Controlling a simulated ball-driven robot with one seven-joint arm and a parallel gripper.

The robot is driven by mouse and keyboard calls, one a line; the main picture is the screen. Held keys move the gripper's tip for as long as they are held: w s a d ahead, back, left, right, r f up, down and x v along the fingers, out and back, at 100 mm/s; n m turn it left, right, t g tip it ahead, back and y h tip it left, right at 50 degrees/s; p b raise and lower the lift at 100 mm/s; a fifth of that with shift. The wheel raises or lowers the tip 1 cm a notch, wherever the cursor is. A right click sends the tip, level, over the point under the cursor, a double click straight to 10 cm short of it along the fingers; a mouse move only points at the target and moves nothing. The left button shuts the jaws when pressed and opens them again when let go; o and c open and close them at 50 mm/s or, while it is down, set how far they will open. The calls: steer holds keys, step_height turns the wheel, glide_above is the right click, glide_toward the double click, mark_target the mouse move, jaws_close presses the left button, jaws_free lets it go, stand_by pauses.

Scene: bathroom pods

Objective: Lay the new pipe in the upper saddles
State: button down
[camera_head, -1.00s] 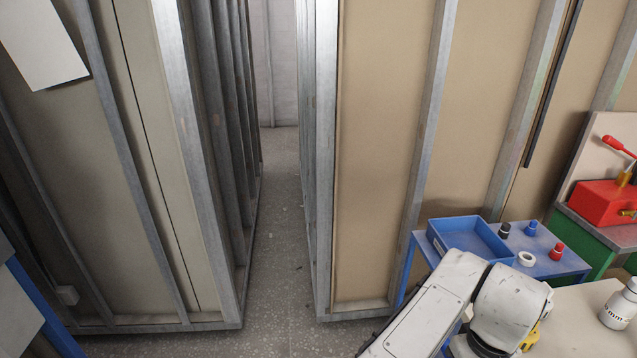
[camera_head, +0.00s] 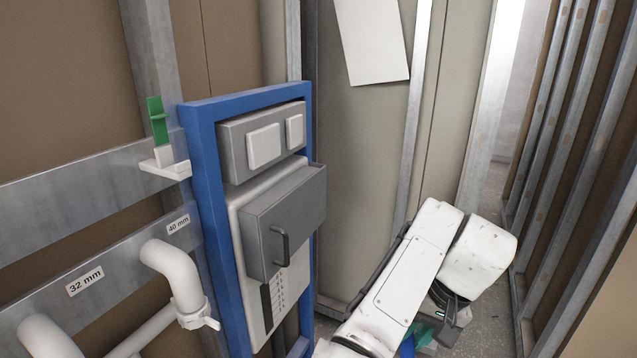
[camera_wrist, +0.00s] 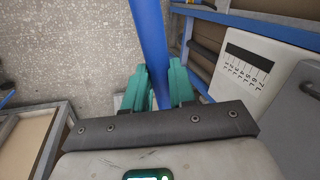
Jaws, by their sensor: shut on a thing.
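My gripper (camera_wrist: 160,88) has teal fingers shut on a blue pipe (camera_wrist: 150,35), which runs up out of the wrist view. In the head view the gripper (camera_head: 425,335) shows low at right of centre, mostly hidden by my arm, with a bit of blue beside it. An upper saddle (camera_head: 166,168), white with a raised green latch (camera_head: 157,122), sits on the upper metal rail (camera_head: 70,195) at left. The pipe is well to the right of this saddle and apart from it. Any other upper saddle is out of view.
A blue frame (camera_head: 203,210) with a grey box and handle (camera_head: 285,222) stands between saddle and gripper. White pipes (camera_head: 175,270) run below, by a lower rail marked 32 mm and 40 mm. A stud wall (camera_head: 365,170) stands behind my arm.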

steer(key=a+r+m+t+y, duration=0.6)
steer(key=a+r+t, duration=0.1)
steer(key=a+r, duration=1.1)
steer(key=s+a+r+n+y+b, duration=0.1)
steer(key=s+a+r+n+y, duration=0.2)
steer(key=s+a+r, duration=1.1)
steer(key=a+r+y, duration=0.1)
steer(key=y, duration=0.2)
steer(key=shift+s+a+r+g+y, duration=0.15)
steer(key=shift+s+a+g+y, duration=0.2)
steer(key=shift+s+g+y, duration=0.05)
steer(key=shift+s, duration=0.1)
